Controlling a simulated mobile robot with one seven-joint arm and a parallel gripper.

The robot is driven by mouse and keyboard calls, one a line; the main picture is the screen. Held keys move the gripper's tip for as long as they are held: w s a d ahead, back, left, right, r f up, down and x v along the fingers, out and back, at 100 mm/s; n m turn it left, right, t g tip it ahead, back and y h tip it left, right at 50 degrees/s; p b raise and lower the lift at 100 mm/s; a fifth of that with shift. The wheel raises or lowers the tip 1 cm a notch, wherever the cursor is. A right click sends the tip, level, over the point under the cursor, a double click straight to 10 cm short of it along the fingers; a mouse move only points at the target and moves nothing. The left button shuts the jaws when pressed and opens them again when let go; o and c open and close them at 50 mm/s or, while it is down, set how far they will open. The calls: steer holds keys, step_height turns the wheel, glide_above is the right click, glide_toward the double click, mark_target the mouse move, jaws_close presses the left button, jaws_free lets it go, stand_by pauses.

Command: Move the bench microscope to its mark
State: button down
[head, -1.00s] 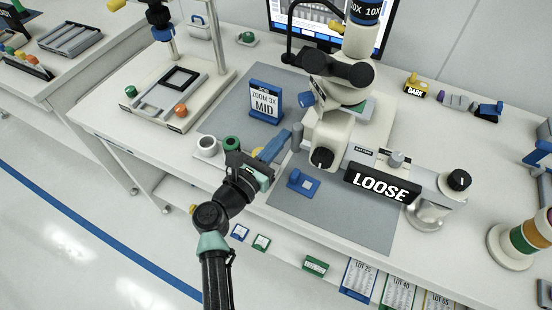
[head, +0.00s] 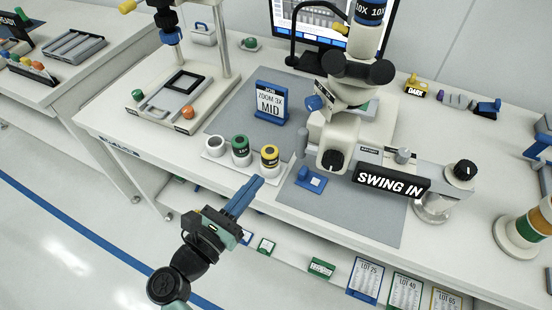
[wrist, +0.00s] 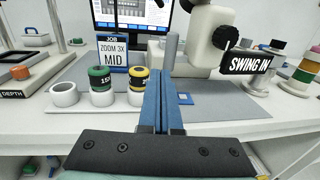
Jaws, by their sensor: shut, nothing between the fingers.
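A black sign on that arm (head: 391,180) reads "SWING IN"; the sign also shows in the wrist view (wrist: 250,62). A grey upright handle (head: 301,142) is on the microscope's left side. My gripper (head: 257,182) is shut and empty, in front of the bench's front edge, left of and apart from the microscope. Its blue fingers (wrist: 163,92) show in the wrist view. I cannot make out a mark for the microscope.
A white holder with green and yellow ringed eyepieces (head: 240,150) stands just beyond my fingers. A blue job card (head: 271,102) reads "ZOOM 3X MID". A second stand (head: 180,98) is at left. The mat's front right is clear.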

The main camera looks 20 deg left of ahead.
mark_target(298, 148)
steer(key=w+d, duration=0.1)
steer(key=w, duration=0.2)
steer(key=w+d+p, duration=0.1)
steer(key=w+d, duration=0.1)
steer(key=w, duration=0.2)
steer(key=w+d+p, duration=0.1)
steer(key=w, duration=0.2)
steer(key=shift+w+d+f, duration=0.15)
steer(key=shift+w+f, duration=0.15)
steer(key=shift+f, duration=0.1)
steer(key=shift+w, duration=0.1)
